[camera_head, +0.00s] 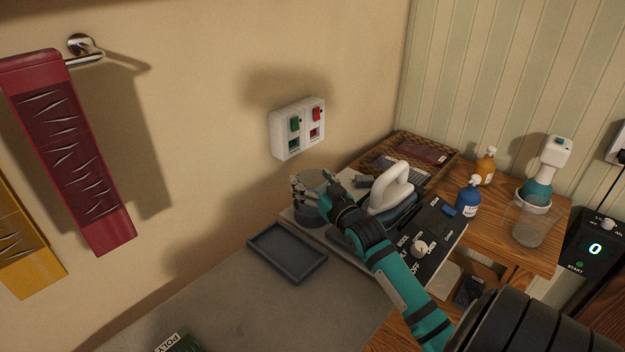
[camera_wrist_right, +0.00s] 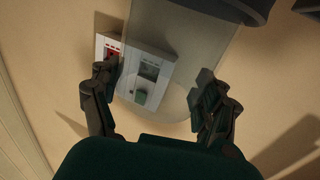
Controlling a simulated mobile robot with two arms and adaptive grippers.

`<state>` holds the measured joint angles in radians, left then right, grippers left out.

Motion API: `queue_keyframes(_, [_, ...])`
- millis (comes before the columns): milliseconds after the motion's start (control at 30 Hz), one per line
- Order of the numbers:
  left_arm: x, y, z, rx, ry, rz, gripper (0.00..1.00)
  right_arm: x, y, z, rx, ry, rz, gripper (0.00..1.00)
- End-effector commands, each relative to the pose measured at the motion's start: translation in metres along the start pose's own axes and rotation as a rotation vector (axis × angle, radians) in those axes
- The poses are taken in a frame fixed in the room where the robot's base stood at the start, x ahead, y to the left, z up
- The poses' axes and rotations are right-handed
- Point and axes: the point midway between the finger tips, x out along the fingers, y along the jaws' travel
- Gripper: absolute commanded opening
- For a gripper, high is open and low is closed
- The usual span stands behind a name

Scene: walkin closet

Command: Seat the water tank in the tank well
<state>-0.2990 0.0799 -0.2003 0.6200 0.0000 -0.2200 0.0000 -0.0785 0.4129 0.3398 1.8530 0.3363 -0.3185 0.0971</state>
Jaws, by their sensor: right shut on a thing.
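My right gripper (camera_head: 326,190) reaches over the left end of the ironing station and is shut on the clear water tank (camera_head: 309,182). In the right wrist view the two fingers (camera_wrist_right: 158,105) press on either side of the see-through tank (camera_wrist_right: 185,50). A dark grey round part (camera_head: 310,213) lies at the tank's lower end; it also shows at the top of the right wrist view (camera_wrist_right: 240,8). I cannot tell whether it is the tank's own base or the tank well, nor whether the tank is seated. My left gripper is out of view.
A wall box (camera_head: 297,128) is behind the tank. A grey tray (camera_head: 287,252) lies to the left. Bottles and a clear jug (camera_head: 528,222) stand at right.

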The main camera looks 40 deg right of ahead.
Motion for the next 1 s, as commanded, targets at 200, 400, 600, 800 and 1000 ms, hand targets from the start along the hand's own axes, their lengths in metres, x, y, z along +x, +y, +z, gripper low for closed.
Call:
queue_keyframes(200, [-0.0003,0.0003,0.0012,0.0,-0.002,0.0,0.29,0.0,-0.0001,-0.0011,0.0,0.002,0.0,0.18])
queue_keyframes(400, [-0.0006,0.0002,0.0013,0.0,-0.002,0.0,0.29,0.0,-0.0001,-0.0004,0.0,0.002,0.0,0.18])
queue_keyframes(600, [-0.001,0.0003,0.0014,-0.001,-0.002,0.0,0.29,0.0,-0.0002,0.0013,0.0,0.003,0.0,0.18])
queue_keyframes(800, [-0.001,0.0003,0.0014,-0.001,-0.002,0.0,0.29,0.0,-0.0002,0.0016,0.0,0.003,0.0,0.84])
queue_keyframes(1000, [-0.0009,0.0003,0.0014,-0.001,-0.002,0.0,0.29,0.0,-0.0001,0.002,0.0,0.001,0.0,1.0])
